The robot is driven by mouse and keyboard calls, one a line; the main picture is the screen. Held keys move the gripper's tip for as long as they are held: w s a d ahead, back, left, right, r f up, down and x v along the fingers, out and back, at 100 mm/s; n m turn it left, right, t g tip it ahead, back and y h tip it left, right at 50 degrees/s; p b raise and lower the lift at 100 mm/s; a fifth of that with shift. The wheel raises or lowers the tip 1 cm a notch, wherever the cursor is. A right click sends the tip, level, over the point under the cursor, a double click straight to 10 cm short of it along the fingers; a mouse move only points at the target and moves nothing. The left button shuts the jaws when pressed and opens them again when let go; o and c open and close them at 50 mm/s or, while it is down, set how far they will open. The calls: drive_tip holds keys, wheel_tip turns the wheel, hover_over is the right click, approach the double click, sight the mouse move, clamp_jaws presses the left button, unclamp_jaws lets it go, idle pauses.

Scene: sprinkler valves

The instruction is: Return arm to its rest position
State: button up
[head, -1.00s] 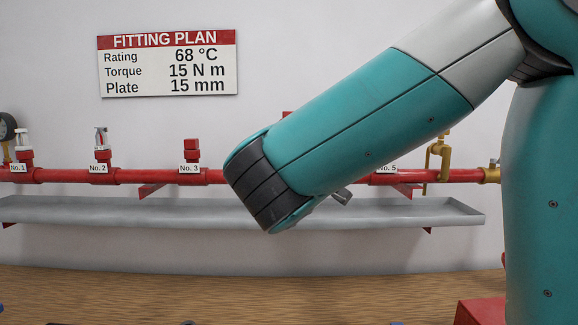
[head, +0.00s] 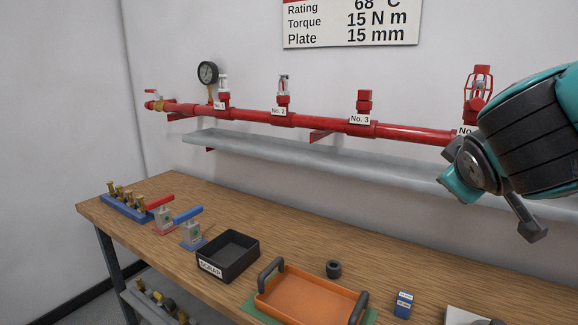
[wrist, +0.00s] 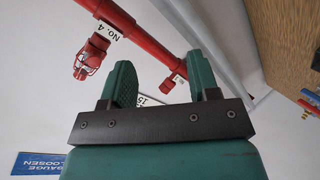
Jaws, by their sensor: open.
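My arm's teal and dark grey end section (head: 530,135) is at the right edge of the head view, in front of the pipe near the No. 4 outlet. I cannot make out my gripper's fingers clearly there. In the wrist view my gripper (wrist: 165,82) shows two green fingers standing well apart with nothing between them. The red pipe (wrist: 150,25) and the No. 4 outlet with its caged head (wrist: 88,63) lie beyond the fingers. The No. 4 caged head also shows in the head view (head: 477,85).
A grey shelf (head: 330,155) runs below the pipe. The wooden bench (head: 150,235) carries a black scrap bin (head: 228,257), an orange tray (head: 305,298), a dark ring (head: 333,269), a small blue box (head: 403,305), and red-handled (head: 161,213) and blue-handled (head: 190,228) tools.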

drive_tip(key=s+a+f+g+y, duration=0.6)
drive_tip(key=s+a+f+y, duration=0.1)
drive_tip(key=s+a+f, duration=0.2)
drive_tip(key=s+a+n+g+y, duration=0.1)
drive_tip(key=s+a+g+y, duration=0.2)
drive_tip(key=s, duration=0.9)
drive_tip(key=a+g, duration=0.2)
drive_tip(key=a, duration=0.1)
drive_tip(key=shift+s+f+g, duration=0.2)
drive_tip(key=shift+f+g, duration=0.1)
drive_tip(key=shift+f, duration=0.05)
